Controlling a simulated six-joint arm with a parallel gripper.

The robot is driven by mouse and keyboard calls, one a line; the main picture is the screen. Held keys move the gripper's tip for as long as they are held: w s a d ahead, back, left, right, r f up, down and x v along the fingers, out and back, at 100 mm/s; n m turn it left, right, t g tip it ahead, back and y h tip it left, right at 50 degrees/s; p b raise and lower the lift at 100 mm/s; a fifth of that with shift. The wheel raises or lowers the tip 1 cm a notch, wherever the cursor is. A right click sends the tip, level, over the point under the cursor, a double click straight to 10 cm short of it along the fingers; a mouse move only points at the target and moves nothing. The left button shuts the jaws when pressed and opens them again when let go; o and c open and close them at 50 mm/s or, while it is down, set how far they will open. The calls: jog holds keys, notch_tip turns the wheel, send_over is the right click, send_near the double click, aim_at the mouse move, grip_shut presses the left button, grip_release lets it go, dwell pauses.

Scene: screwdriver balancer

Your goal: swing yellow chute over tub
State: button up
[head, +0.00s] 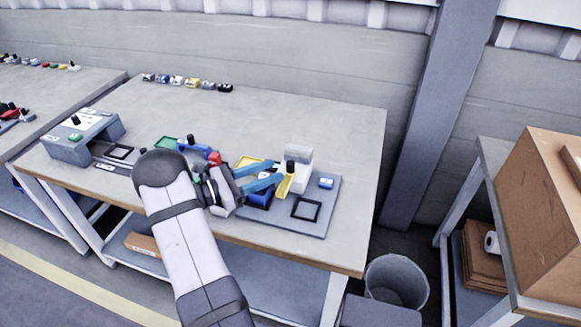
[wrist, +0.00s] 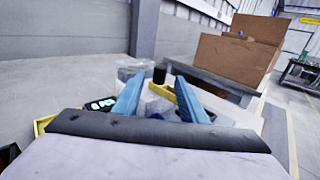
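The yellow chute (head: 285,186) is a narrow strip on the grey board at the right of the bench, with a black knob (head: 290,166) at its far end. A dark blue tub (head: 260,198) sits just left of the chute, partly hidden by my gripper. My gripper (head: 279,170) has two blue fingers spread apart, with tips close to the knob. In the wrist view, the knob (wrist: 159,73) shows beyond the gap between the fingers, and the yellow chute (wrist: 188,100) is partly behind the right finger. I cannot tell whether a finger touches it.
A clear box (head: 298,154) stands behind the knob. A blue device (head: 326,183) and a black square frame (head: 306,209) are to the right. A yellow-edged tray (head: 244,161) lies behind my fingers. A grey bin (head: 396,281) stands on the floor. The bench's far right is clear.

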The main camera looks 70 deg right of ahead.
aim_at(291, 162)
jog(key=shift+p+x, duration=0.95)
jog(key=shift+x, duration=2.6)
grip_shut()
